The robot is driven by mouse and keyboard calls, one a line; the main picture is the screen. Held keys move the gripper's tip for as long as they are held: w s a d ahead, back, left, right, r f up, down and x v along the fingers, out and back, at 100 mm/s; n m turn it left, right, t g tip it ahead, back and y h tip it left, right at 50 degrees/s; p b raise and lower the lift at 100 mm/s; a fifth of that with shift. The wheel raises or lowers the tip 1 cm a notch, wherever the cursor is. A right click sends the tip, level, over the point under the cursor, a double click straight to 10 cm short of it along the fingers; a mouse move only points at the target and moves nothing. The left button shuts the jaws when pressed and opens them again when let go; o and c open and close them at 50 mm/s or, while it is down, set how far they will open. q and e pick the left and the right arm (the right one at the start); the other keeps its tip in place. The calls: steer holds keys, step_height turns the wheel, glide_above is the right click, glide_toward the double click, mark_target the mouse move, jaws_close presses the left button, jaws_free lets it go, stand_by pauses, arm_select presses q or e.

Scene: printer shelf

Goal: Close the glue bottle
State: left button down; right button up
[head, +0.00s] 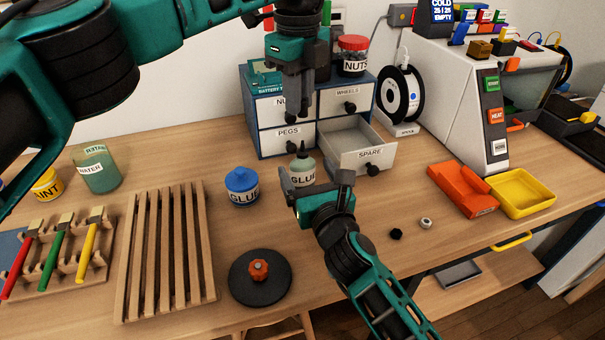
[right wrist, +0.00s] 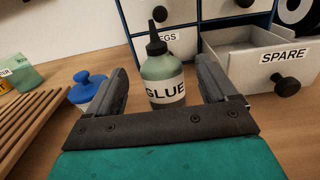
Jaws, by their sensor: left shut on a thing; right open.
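The glue bottle (head: 302,172) stands upright on the table, a pale green body with a white GLUE label and a dark cone nozzle. In the right wrist view the bottle (right wrist: 164,82) stands between and beyond the fingertips. My right gripper (head: 317,186) is open on the near side of the bottle, its fingers pointing at it, with no visible contact. My left gripper (head: 298,108) points down above the nozzle, with a gap between. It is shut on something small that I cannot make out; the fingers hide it.
A blue-lidded GLUE jar (head: 242,186) stands left of the bottle. The SPARE drawer (head: 361,158) is open close behind on the right. A black disc (head: 260,278) with an orange knob, a black nut-like piece (head: 396,234) and a silver one (head: 426,223) lie nearer.

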steer(key=shift+x, duration=2.75)
steer(key=shift+c, duration=0.4)
steer(key=c, duration=1.4)
arm_select(q)
glide_above(299, 150)
steer(key=shift+f, duration=2.45)
arm_select(e)
steer(key=shift+c, duration=0.2)
arm_select(q)
steer(key=shift+f, duration=0.85)
steer(key=shift+f, duration=0.65)
